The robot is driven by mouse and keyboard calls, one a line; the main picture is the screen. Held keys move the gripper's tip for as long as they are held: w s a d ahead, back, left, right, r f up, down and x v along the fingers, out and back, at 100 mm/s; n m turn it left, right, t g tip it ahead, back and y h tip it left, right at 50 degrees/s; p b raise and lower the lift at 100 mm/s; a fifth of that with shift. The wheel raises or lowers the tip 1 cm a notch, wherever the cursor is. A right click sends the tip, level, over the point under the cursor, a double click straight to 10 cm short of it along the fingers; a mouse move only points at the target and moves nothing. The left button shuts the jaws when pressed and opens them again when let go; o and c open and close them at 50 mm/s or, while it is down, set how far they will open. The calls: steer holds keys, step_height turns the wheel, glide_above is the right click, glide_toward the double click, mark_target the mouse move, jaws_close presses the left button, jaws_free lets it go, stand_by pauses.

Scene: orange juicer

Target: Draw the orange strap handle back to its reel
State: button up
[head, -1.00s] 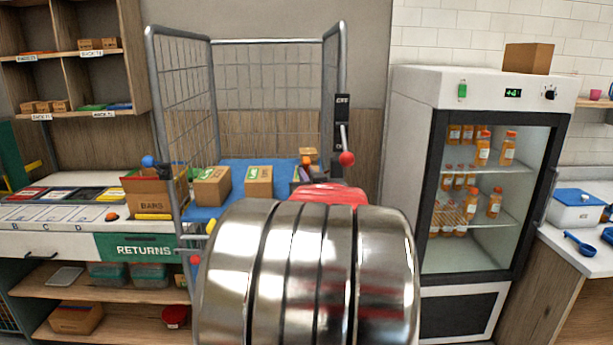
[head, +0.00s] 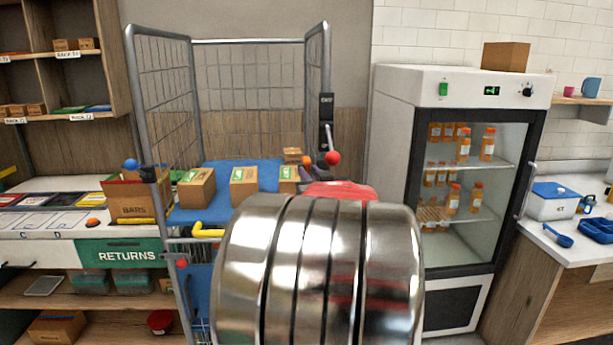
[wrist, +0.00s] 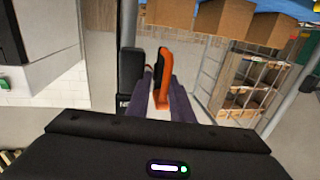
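The orange strap handle (wrist: 161,84) shows in the wrist view between the two dark purple-grey fingers of my gripper (wrist: 164,76). The fingers lie close along both its sides and appear shut on it. A black box (wrist: 132,76) on a grey post, probably the reel, stands just left of the fingers, apart from the handle or nearly touching; I cannot tell which.
The wire cage cart (head: 250,42) holds a blue shelf with several cardboard boxes. Levers with a red ball (head: 333,158) and a blue ball (head: 130,165) stick out from its posts. A fridge (head: 390,170) is at right, a returns counter (head: 60,250) at left.

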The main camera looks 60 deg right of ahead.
steer(key=shift+o, duration=1.3)
steer(key=shift+s+a, duration=0.1)
steer(key=v, duration=1.3)
steer(key=shift+s+a, duration=0.15)
steer(key=shift+a, duration=0.05)
